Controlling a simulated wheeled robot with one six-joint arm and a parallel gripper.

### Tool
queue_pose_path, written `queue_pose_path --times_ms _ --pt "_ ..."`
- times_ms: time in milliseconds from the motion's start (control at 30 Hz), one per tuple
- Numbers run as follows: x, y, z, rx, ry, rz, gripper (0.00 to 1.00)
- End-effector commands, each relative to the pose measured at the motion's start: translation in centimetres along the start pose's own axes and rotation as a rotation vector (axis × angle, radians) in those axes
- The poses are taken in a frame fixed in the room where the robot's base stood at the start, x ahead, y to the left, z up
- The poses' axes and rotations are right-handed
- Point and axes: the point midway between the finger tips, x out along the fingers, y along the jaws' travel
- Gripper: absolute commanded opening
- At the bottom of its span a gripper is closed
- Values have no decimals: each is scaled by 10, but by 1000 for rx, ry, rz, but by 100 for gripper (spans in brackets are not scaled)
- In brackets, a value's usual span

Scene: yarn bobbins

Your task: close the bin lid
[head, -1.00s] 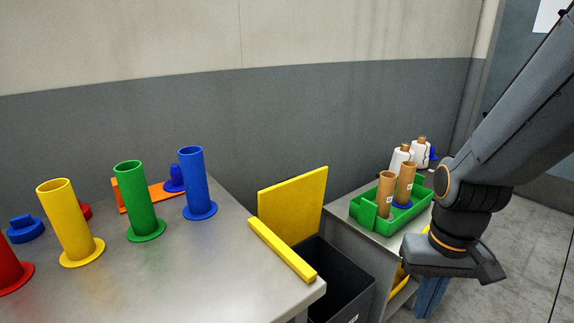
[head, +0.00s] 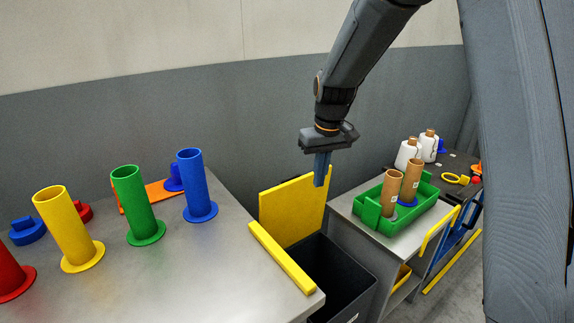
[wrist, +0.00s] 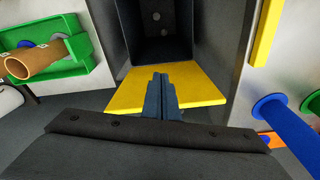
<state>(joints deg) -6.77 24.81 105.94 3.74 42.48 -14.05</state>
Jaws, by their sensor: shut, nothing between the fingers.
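The yellow bin lid (head: 290,210) stands open, raised at the back of the dark bin (head: 338,275). My gripper (head: 321,180) is shut and empty, pointing down at the lid's upper right corner in the head view. I cannot tell whether it touches the lid. In the wrist view the shut blue fingers (wrist: 161,80) overlap the yellow lid (wrist: 195,88), and the open bin (wrist: 190,25) lies beyond, with a few small pale items inside.
Left of the bin is a metal table with a yellow bar (head: 282,258) on its edge and coloured tubes, one blue (head: 194,180). Right of it, a cart holds a green tray (head: 420,206) with brown tubes. White bobbins (head: 408,153) stand behind.

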Motion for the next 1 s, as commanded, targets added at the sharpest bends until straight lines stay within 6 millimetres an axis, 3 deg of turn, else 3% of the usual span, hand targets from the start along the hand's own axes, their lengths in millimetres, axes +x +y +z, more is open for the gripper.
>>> queue_pose_path --times_ms 33,100,200,333,500,667,1000 --pt "-4 -6 -33 -41 15 -5 0" --pt "-5 -12 -71 -93 35 -11 0" --pt "-6 -23 -116 -161 61 -17 0" --pt "-7 -33 -154 -220 87 -23 0" --pt "-5 -40 -174 -256 101 -26 0" --pt "8 -40 -177 -260 102 -26 0" --pt "68 -42 -182 -258 100 -26 0"
